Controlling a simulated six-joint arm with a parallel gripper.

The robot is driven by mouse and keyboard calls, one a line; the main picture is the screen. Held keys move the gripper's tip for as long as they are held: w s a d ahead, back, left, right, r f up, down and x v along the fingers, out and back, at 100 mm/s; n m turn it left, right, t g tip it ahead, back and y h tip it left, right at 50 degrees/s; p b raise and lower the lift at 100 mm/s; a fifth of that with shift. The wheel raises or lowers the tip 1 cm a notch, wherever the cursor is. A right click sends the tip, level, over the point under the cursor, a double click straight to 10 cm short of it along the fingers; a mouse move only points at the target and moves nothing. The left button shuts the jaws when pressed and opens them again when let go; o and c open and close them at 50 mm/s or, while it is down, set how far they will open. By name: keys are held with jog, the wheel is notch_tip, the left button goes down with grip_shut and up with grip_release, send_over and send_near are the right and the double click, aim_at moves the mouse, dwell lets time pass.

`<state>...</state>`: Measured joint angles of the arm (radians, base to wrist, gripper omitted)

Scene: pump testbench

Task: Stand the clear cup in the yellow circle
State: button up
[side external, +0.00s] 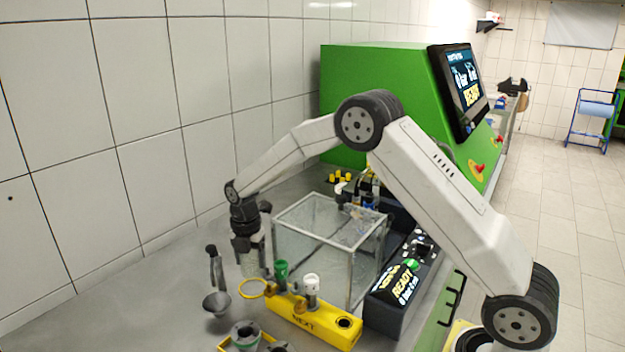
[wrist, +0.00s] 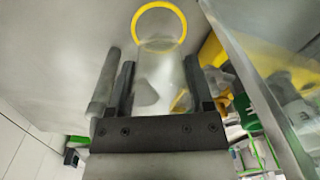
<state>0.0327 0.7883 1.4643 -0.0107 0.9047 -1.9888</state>
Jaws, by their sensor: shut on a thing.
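The clear cup (wrist: 157,88) is between the two fingers of my gripper (wrist: 155,78), which is shut on it. In the side view the cup (side external: 250,265) hangs below my gripper (side external: 248,243) and looks upright. The yellow circle (side external: 252,296) lies flat on the grey bench, just in front of the cup in that view. In the wrist view the yellow circle (wrist: 138,22) shows beyond the far end of the cup, which overlaps its lower edge. I cannot tell whether the cup's base touches the bench.
A glass-walled box (side external: 318,225) stands close to the right of my gripper. A yellow block (side external: 315,322) holding green and white parts is right of the circle. Bare bench lies further left.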

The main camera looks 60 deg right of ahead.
aim_at(252, 272)
jog(key=shift+f, duration=1.65)
jog(key=shift+f, duration=0.65)
dwell(1.5)
jog(key=o, duration=1.3)
jog(key=shift+c, duration=0.2)
jog(key=shift+r, duration=0.2)
jog(key=shift+r, duration=3.35)
